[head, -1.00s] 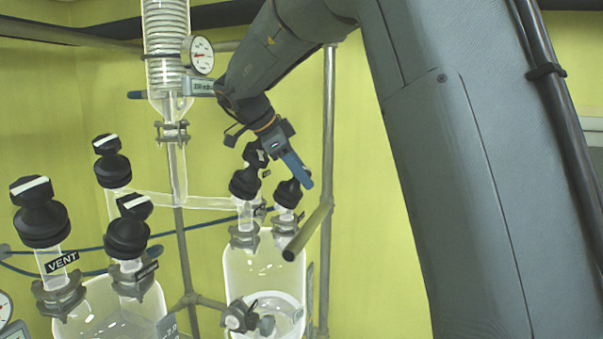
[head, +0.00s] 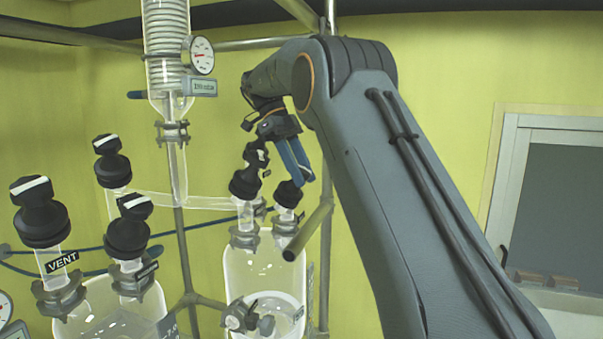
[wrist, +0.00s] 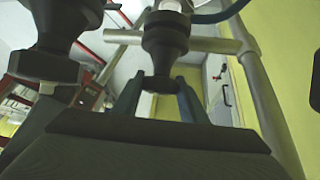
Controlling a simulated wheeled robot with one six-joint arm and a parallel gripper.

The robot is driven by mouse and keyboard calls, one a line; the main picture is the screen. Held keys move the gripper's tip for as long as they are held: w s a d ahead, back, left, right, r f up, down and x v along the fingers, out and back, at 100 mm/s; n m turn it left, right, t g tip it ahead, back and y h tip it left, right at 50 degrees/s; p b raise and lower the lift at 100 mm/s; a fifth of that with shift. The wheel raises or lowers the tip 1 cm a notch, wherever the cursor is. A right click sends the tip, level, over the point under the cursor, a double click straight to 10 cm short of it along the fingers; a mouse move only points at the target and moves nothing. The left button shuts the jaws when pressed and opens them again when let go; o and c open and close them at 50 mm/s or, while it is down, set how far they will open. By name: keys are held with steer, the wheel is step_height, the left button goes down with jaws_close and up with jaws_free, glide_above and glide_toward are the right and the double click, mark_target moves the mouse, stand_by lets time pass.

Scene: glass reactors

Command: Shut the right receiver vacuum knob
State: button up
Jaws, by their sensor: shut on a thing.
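The right receiver (head: 262,268) is a clear glass vessel with two black knobs on its top necks. My gripper (head: 298,181) reaches down from behind the left knob (head: 247,180) to the right knob (head: 289,196). In the wrist view, the fingers of my gripper (wrist: 157,84) stand on both sides of the narrow grip end of this right knob (wrist: 165,45) and are shut on it. The fingers partly hide the knob top in the head view, so its turn position cannot be told. Its label is not readable.
The left knob's black body (wrist: 56,35) is close beside my gripper in the wrist view. A metal bar (head: 308,230) runs just right of the right knob. A left vessel (head: 110,310) with a VENT label and a gauge (head: 202,56) stand to the left.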

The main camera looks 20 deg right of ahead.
stand_by(0.6)
steer(key=o, duration=1.1)
steer(key=shift+d, duration=0.1)
steer(key=shift+c, duration=0.2)
